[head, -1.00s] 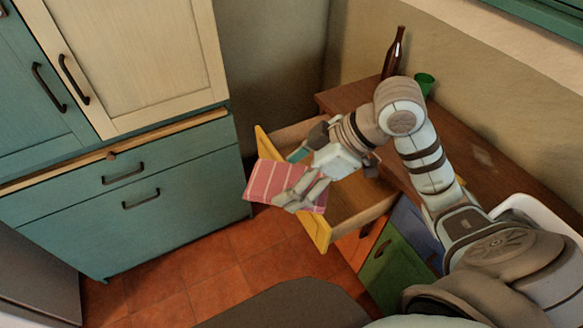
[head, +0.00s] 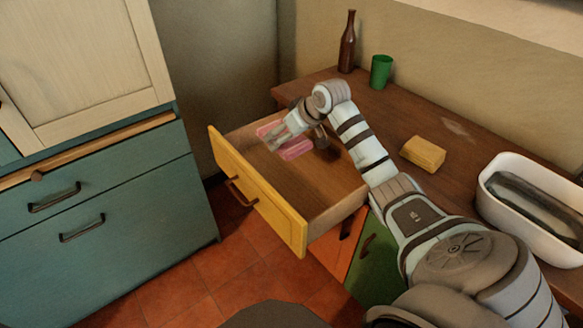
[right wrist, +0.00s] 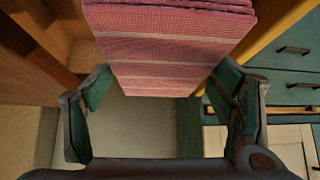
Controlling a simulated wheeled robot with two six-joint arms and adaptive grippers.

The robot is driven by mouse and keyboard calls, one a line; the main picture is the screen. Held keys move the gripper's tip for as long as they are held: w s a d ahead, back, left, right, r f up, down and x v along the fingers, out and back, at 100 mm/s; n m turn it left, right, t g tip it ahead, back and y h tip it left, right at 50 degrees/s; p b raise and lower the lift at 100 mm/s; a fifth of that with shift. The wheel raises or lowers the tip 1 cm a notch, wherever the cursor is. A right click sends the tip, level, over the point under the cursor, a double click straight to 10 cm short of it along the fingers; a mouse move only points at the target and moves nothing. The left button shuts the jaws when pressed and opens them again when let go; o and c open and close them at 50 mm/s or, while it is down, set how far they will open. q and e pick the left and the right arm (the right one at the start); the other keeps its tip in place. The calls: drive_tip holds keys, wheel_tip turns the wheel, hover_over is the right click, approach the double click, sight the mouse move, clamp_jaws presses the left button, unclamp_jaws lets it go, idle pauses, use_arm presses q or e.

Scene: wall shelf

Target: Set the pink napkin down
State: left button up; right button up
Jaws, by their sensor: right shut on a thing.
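The pink napkin (head: 296,150), with pale stripes, is over the inside of the open yellow-fronted drawer (head: 262,190). My right gripper (head: 278,137) is shut on it, and my gripper partly covers it in the head view. In the right wrist view the folded napkin (right wrist: 170,48) lies flat between the two green-padded fingers of the right gripper (right wrist: 165,95). I cannot tell whether the napkin touches the drawer floor. My left gripper is not in view.
On the wooden top stand a brown bottle (head: 347,42), a green cup (head: 381,72), a yellow block (head: 423,153) and a white tub (head: 555,240) with a dark object inside. A teal cabinet (head: 100,200) is at left. The drawer's near floor is bare.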

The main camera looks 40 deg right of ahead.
wheel_tip(320, 180, down, 12)
drive_tip(key=b, duration=0.3)
drive_tip(key=shift+f, duration=0.15)
drive_tip(key=shift+c, duration=0.2)
wheel_tip(320, 180, down, 3)
drive_tip(key=shift+f+b, duration=0.15)
drive_tip(key=shift+b, duration=0.65)
drive_tip(key=shift+f, duration=0.25)
drive_tip(key=shift+r, duration=0.1)
drive_tip(key=o, duration=1.1)
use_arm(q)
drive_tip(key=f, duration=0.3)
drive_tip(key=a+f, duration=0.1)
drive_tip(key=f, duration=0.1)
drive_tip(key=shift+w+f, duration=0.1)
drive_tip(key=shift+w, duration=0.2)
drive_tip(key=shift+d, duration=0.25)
